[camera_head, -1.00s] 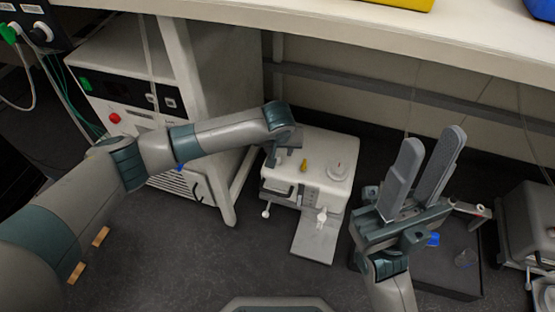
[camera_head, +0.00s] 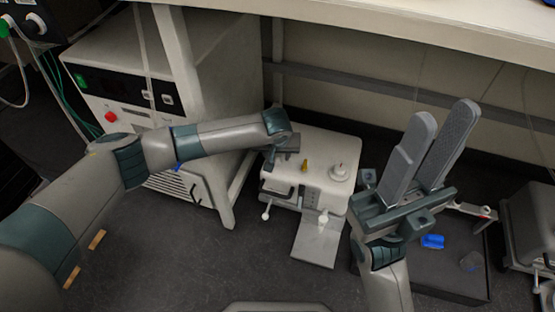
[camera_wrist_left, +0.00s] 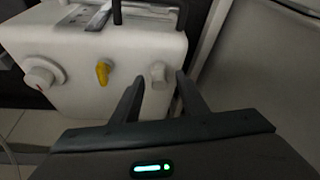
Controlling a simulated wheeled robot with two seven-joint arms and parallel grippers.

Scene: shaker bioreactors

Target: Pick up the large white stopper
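A white machine (camera_head: 325,150) stands on the floor. In the left wrist view, a white stopper-like piece (camera_wrist_left: 158,74) sits on its surface beside a yellow piece (camera_wrist_left: 103,71). A larger round white knob (camera_wrist_left: 40,77) with a red mark is further left. In the head view, the yellow piece (camera_head: 304,165) and round knob (camera_head: 339,172) show on top; the white piece is hidden by my left gripper. My left gripper (camera_wrist_left: 160,78) is open, its fingertips on either side of the white piece, with no clear contact. My right gripper (camera_head: 434,135) is open and empty, right of the machine.
A dark tray (camera_head: 455,288) holding a blue object (camera_head: 433,241) lies at right. A large white cabinet (camera_head: 115,75) with a red button stands at left. A bench top (camera_head: 400,35) hangs over the back. Floor at front centre is clear.

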